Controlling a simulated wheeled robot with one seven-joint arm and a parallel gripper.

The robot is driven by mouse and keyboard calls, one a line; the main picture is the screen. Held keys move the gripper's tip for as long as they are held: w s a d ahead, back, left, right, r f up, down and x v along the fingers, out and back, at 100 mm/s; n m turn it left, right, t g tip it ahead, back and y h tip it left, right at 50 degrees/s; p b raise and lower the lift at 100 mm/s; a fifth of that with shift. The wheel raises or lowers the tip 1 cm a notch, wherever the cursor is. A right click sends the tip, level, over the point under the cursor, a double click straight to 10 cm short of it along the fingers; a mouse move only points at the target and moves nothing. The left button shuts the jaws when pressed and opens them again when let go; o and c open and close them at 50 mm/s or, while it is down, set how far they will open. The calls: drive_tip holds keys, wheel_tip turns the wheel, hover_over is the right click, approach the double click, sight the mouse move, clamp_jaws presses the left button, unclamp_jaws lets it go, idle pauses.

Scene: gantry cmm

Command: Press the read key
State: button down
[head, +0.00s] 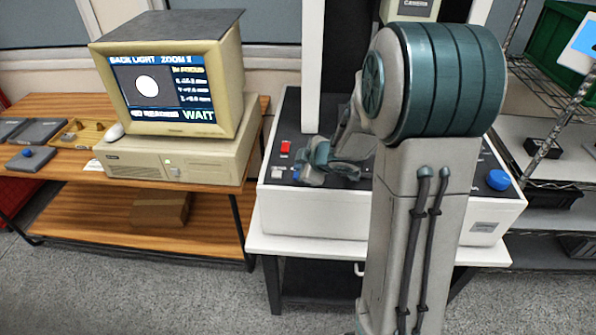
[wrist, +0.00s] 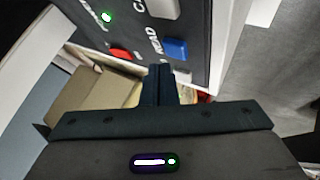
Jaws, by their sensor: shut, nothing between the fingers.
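The read key is a blue key (wrist: 175,47) beside the label READ on a dark panel (wrist: 196,20) in the wrist view. In the head view a bit of blue (head: 295,175) shows at the panel's left, partly hidden by my gripper. My gripper (wrist: 158,70) is shut and empty. Its fingertips show just below and left of the blue key in the wrist view, and they appear apart from it. In the head view my gripper (head: 314,170) hangs over the left part of the white machine's panel.
A red key (wrist: 120,53) lies left of the read key, with a pale key (wrist: 163,8) and green light (wrist: 106,17) nearby. A large blue knob (head: 498,180) is on the machine's right. A monitor (head: 176,84) reading WAIT stands on a wooden bench (head: 70,190) at left.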

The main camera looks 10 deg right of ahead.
drive_tip(key=shift+r, duration=0.1)
wheel_tip(320, 180, up, 5)
drive_tip(key=p, duration=0.5)
idle(0.9)
drive_tip(key=s+d+r+m+h, duration=0.6)
drive_tip(key=s+r+m, duration=0.2)
drive_tip(key=r, duration=0.2)
drive_tip(key=s+a+m+g+y, duration=0.1)
drive_tip(key=s+a+m+g, duration=0.1)
drive_tip(key=s, duration=0.7)
drive_tip(key=s+a+r+m+g+y, duration=0.1)
drive_tip(key=s+a+m+g, duration=0.1)
drive_tip(key=s, duration=0.8)
drive_tip(key=a+m, duration=0.1)
drive_tip(key=a, duration=0.1)
drive_tip(key=shift+a+m+g, duration=0.35)
drive_tip(key=shift+m+g, duration=0.05)
